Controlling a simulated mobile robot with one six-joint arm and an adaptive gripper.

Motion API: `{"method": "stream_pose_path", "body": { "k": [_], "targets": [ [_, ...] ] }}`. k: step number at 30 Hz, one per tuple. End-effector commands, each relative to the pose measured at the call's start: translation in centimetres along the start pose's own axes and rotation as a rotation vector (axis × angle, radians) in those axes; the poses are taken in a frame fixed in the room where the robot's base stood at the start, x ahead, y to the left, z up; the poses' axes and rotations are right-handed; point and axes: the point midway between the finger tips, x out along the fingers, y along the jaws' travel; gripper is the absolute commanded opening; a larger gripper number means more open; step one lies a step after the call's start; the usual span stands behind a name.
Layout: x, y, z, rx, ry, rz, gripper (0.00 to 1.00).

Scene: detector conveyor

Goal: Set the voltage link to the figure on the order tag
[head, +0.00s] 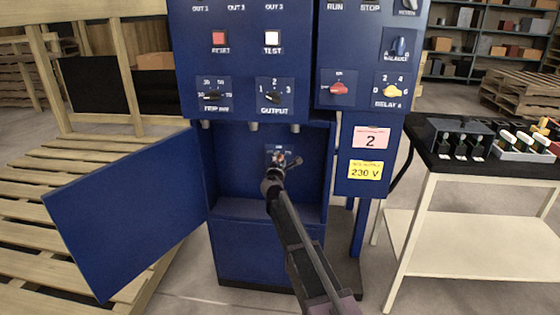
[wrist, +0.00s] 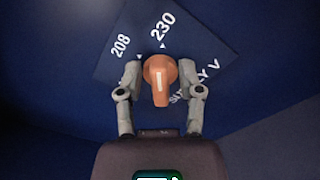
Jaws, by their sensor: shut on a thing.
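The orange voltage link knob (wrist: 159,80) sits on a blue plate (wrist: 118,72) marked 208 and 230, with SUPPLY V partly covered. My gripper (wrist: 159,70) is shut on the knob, one finger on each side. The knob's white line runs nearly up and down in the wrist view, with the 230 mark above it; I cannot tell which end points. In the head view my gripper (head: 276,176) reaches into the open cabinet bay and mostly hides the knob. A yellow tag (head: 365,170) reads 230 V and a pink tag (head: 371,137) reads 2.
The blue cabinet door (head: 125,215) stands open at the left. Above the bay are the output selector (head: 274,96), reset button (head: 219,39) and test button (head: 272,39). A side table (head: 470,215) at the right holds switches. Pallets (head: 40,200) lie at the left.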

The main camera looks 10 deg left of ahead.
Motion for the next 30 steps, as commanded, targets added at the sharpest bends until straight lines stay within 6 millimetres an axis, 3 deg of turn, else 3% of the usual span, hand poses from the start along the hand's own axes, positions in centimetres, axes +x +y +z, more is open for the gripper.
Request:
{"method": "stream_pose_path", "body": {
  "k": [9, 22, 23, 30],
  "targets": [
    [-0.01, -0.11, -0.02, 0.134, 0.001, 0.0, 0.0],
    [0.0, -0.12, -0.02, 0.149, 0.001, 0.0, 0.0],
    [0.0, -0.12, -0.02, 0.149, 0.001, 0.0, 0.54],
    [0.01, -0.14, 0.02, 0.148, 0.0, 0.0, 0.56]
  ]
}}
